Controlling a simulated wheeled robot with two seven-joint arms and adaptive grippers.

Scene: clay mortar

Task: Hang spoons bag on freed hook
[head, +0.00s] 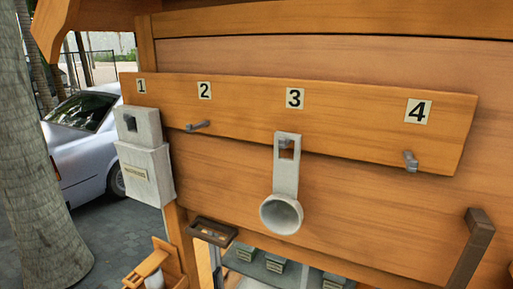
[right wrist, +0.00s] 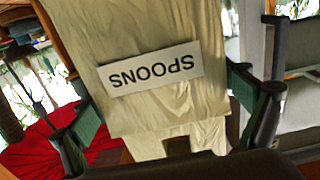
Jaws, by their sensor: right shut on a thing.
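The pale cloth spoons bag (right wrist: 150,25) fills the middle of the right wrist view, its SPOONS label (right wrist: 150,69) upside down. My right gripper (right wrist: 172,128) is shut on the bag, a finger at each side near its cut-out handle end. In the head view a wooden board carries numbered hooks. Hook 2 (head: 197,126) and hook 4 (head: 410,161) are bare. A pale bag (head: 146,175) hangs at number 1; its label is too small to read. A grey holder with a round cup (head: 282,213) hangs at number 3. My left gripper is in neither view.
The board (head: 345,120) is fixed on a wooden wall. A dark bracket (head: 470,250) stands out at the lower right. A red cloth (right wrist: 35,150) shows in the right wrist view.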

